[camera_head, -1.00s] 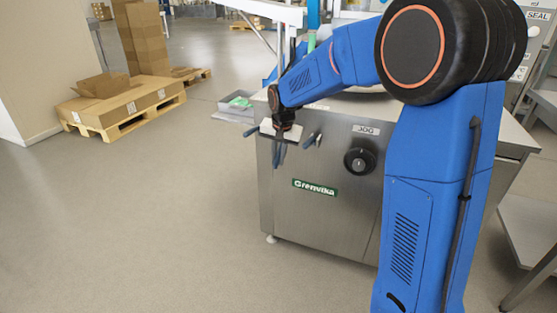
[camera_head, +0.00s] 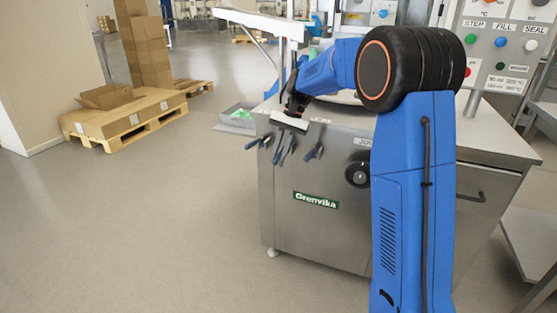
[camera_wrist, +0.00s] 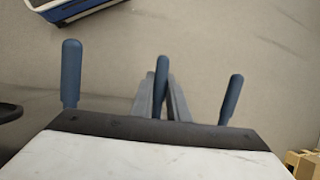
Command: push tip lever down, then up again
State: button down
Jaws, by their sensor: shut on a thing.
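A row of levers with dark blue handles juts from the front of the steel machine. In the head view, the left lever (camera_head: 254,143) and the right lever (camera_head: 314,152) stand apart from my gripper (camera_head: 286,150). In the wrist view, the grey fingers of my gripper (camera_wrist: 162,98) lie on both sides of the middle lever (camera_wrist: 161,76) and are shut on it. The left lever (camera_wrist: 70,75) and right lever (camera_wrist: 232,97) flank it, clear of the fingers. I cannot read which lever is marked tip. The middle lever's base is hidden by my gripper.
The steel machine (camera_head: 310,225) has a round black knob (camera_head: 358,173) on its front, right of the levers. A control panel (camera_head: 500,50) stands behind at right. Boxes on a pallet (camera_head: 130,138) stand at far left. The floor left of the machine is clear.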

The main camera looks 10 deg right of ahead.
dwell(0.4)
jog(key=c, duration=1.7)
grip_release()
jog(key=v, duration=1.7)
jog(key=shift+w+d+r, duration=0.15)
jog(key=shift+r, duration=0.05)
